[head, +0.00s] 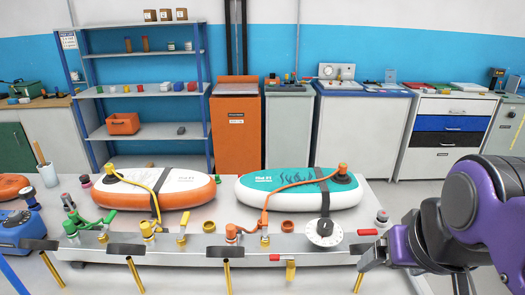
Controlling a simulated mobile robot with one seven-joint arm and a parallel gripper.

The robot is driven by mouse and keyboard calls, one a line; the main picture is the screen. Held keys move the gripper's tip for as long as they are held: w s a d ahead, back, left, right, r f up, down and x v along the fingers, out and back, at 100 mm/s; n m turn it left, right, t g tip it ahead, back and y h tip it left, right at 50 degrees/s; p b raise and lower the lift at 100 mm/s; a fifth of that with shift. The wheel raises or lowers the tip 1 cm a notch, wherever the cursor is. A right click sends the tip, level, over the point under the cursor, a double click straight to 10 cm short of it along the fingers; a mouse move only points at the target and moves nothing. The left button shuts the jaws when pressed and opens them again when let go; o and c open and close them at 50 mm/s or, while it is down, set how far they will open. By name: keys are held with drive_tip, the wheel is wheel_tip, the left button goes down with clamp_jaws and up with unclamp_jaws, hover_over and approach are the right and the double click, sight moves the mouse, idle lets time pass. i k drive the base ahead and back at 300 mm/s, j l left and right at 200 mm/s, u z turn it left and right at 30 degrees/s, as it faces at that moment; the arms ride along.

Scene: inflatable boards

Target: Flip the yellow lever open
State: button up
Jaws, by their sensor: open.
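A second yellow handle-like piece (290,270) hangs at the bench's front edge, beside a red lever (275,257); I cannot tell which of the two yellow parts the task means. My purple arm hides the right side of the scene.
An orange-white board (130,193) and a teal-white board (275,187) lie on the bench (210,200), joined by hoses to valves. A white dial (324,232) and a red handle (367,232) stand right of centre. Brass pipes (227,275) hang in front.

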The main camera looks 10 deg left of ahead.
sight(185, 221)
drive_tip(key=j+u, duration=0.4)
drive_tip(key=j, duration=0.15)
drive_tip(key=j+u, duration=0.4)
drive_tip(key=j, duration=0.15)
drive_tip(key=i+j+z, duration=0.1)
drive_tip(key=j+z, duration=0.15)
drive_tip(key=j, duration=0.2)
drive_tip(key=j+z, duration=0.2)
drive_tip(key=j, duration=0.2)
drive_tip(key=j+u, duration=0.1)
drive_tip(key=j, duration=0.45)
drive_tip(key=l+z, duration=0.15)
drive_tip(key=l, duration=0.3)
drive_tip(key=i, duration=0.05)
